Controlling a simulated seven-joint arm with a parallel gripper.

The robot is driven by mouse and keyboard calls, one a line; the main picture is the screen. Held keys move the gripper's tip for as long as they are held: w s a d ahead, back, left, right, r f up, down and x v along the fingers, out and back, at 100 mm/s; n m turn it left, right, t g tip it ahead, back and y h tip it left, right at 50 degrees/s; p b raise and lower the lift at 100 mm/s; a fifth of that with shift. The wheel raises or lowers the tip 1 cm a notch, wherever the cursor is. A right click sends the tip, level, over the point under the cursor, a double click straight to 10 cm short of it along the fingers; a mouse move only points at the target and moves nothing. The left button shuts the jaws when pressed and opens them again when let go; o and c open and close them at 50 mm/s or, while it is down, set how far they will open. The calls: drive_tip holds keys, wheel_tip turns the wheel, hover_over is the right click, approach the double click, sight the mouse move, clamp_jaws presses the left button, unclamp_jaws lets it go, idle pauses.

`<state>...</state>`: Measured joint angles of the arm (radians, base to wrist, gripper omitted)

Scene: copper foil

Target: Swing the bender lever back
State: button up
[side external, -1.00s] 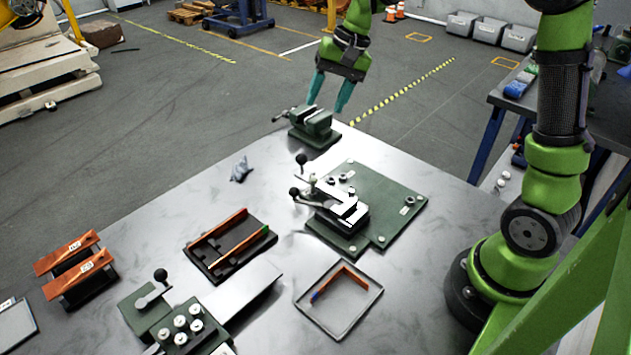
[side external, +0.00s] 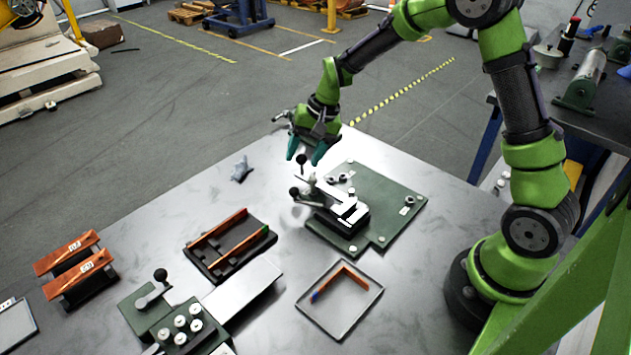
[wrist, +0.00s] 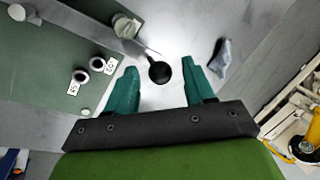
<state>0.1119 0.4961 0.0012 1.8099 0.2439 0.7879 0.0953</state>
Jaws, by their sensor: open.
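The bender (side external: 345,207) is a dark green plate with a bright metal block and lever arms, right of the table's middle. Nothing shows between the fingers as gripped. I cannot tell the exact height gap.
A crumpled blue cloth (side external: 241,170) lies left of the bender. A tray (side external: 322,322) with a copper-coloured bent strip is in front. A rack with copper bars (side external: 225,265) stands to the left.

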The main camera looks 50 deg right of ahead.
drive_tip(key=shift+c, duration=0.4)
clamp_jaws()
drive_tip(key=shift+d, duration=0.1)
